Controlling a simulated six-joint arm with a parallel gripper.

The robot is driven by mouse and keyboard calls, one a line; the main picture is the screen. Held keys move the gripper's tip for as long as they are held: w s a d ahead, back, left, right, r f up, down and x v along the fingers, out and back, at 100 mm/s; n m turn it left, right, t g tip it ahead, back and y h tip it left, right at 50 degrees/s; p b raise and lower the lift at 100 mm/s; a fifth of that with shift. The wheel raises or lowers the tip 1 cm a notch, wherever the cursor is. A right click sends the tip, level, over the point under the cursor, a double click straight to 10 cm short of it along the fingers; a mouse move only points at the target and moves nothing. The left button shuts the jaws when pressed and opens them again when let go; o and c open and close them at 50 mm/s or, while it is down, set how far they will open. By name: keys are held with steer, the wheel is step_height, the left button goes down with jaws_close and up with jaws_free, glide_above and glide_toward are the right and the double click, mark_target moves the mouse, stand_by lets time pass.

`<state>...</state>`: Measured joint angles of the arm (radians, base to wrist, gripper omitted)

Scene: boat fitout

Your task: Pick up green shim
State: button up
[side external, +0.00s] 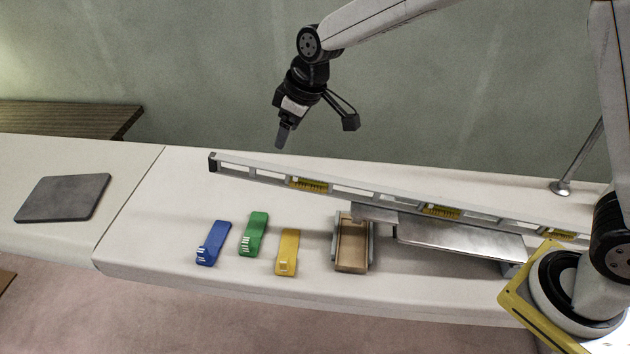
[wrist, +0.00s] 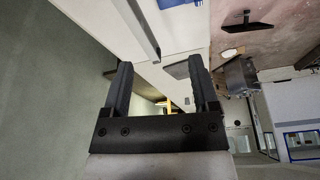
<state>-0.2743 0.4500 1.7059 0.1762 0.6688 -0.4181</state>
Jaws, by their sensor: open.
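The green shim (side external: 253,233) lies flat on the white bench between a blue shim (side external: 212,242) on its left and a yellow shim (side external: 287,251) on its right. White marks show on its near end. My gripper (side external: 283,136) is high above the bench, behind and above the shims, well apart from them. In the wrist view my gripper (wrist: 160,85) is open, with nothing between its two dark fingers. I cannot make out the green shim in the wrist view.
A long spirit level (side external: 335,188) spans the bench, between my gripper and the shims in the side view. A tan block (side external: 351,245) in a grey holder stands right of the yellow shim. A grey pad (side external: 62,198) lies far left.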

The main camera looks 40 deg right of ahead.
steer(key=w+a+f+n+y, duration=0.1)
steer(key=w+a+f+n, duration=0.1)
steer(key=w+a, duration=0.45)
glide_above(246, 241)
steer(key=s+d, duration=0.2)
step_height(246, 241, down, 24)
steer(key=shift+d+f, duration=0.2)
steer(key=shift+x, duration=1.3)
steer(key=shift+a+f, duration=0.1)
steer(key=shift+x, duration=2.5)
jaws_close()
